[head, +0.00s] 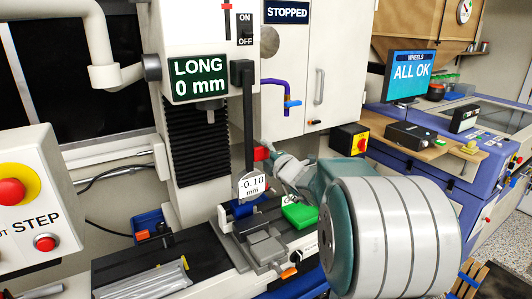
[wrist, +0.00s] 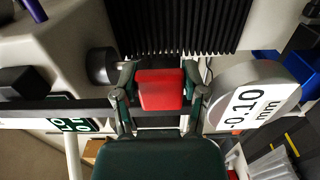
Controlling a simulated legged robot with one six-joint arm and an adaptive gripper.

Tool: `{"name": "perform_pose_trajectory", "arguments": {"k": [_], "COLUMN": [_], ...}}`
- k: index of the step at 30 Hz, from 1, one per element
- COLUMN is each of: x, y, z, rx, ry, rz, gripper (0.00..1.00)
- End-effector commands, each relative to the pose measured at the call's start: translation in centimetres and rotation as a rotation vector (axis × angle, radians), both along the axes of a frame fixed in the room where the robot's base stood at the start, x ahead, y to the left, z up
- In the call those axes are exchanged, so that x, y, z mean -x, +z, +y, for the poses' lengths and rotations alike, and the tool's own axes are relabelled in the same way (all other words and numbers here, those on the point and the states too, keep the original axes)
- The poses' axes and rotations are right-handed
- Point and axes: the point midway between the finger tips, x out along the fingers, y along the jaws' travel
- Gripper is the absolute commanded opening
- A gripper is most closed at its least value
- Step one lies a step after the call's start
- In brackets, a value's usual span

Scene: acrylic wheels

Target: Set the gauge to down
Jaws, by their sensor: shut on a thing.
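The gauge is a round white dial (head: 251,186) reading -0.10 mm, at the lower end of a black bar (head: 248,118) that hangs upright on the white machine. In the wrist view the dial (wrist: 240,88) is to the right of my gripper. A red block (head: 261,154) sits on the bar just above the dial. My gripper (wrist: 160,76) has its two fingers on either side of the red block (wrist: 161,90), shut on it. In the head view my gripper (head: 268,159) reaches the block from the right, its fingertips hard to make out.
A green block (head: 300,212) and a grey vise (head: 264,248) are below the gauge. A LONG 0 mm display (head: 198,79) is above left. A STEP panel with red buttons (head: 44,243) stands at the left.

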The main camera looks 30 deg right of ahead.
Motion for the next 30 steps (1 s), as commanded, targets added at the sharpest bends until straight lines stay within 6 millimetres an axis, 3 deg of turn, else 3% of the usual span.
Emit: {"name": "perform_pose_trajectory", "arguments": {"k": [2, 3, 5, 6, 20, 30], "x": [0.0, 0.0, 0.0, 0.0, 0.6, 7.1], "y": [-0.7, -0.7, -0.8, -0.7, -0.3, -0.3], "z": [0.1, 0.1, 0.1, 0.1, 0.0, -0.3], "rx": [-0.005, -0.004, -0.003, -0.004, 0.000, 0.001], "ry": [0.001, 0.002, 0.002, 0.002, 0.001, -0.003], "rz": [0.015, 0.016, 0.016, 0.015, 0.006, 0.007], "gripper": [0.00, 0.60, 0.87, 0.91, 0.91, 0.91]}}
